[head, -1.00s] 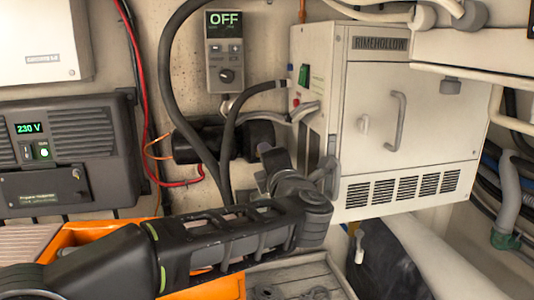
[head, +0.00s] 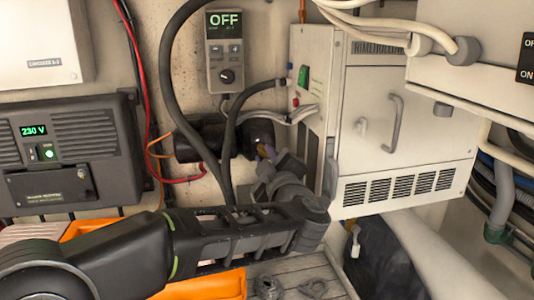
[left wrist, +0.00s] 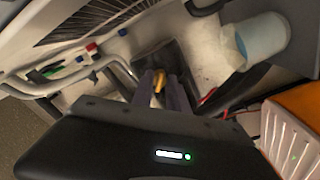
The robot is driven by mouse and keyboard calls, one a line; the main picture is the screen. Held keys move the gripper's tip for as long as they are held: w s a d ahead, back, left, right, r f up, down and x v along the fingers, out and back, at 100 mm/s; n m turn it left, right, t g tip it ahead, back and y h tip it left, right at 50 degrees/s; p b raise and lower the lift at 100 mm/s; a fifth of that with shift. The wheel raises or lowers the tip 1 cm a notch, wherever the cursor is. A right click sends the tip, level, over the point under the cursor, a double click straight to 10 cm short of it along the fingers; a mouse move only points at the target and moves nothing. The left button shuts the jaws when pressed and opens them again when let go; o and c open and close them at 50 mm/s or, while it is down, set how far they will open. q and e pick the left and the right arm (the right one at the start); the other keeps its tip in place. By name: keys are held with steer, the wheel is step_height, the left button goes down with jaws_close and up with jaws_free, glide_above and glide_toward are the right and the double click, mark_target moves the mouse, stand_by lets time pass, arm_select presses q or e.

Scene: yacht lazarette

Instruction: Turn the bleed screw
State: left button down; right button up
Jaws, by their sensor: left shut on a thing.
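My left arm reaches in from the left in the head view. Its gripper (head: 266,154) is up against the dark cylinder (head: 205,138) on the back wall, left of the heater. In the left wrist view the gripper (left wrist: 158,88) has its two fingers shut on a small yellow piece (left wrist: 158,81), which looks like the bleed screw. A bit of yellow (head: 261,150) also shows at the fingertips in the head view. The fingers hide most of the screw, and its turn angle cannot be told. My right gripper is not in view.
The cream heater (head: 405,120) stands close to the right of the gripper. Dark hoses (head: 229,140) and red cable (head: 182,181) run beside it. A control reading OFF (head: 225,50) hangs above. An orange crate (head: 205,287) lies below my arm.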

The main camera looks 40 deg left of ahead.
arm_select(q)
steer(key=shift+s+f+m, duration=0.1)
steer(key=shift+f+m, duration=0.05)
steer(key=shift+m, duration=4.95)
steer(key=c, duration=1.3)
jaws_free()
steer(key=b+v, duration=0.2)
steer(key=v, duration=0.5)
steer(key=shift+s+d, duration=0.25)
steer(key=shift+d, duration=0.05)
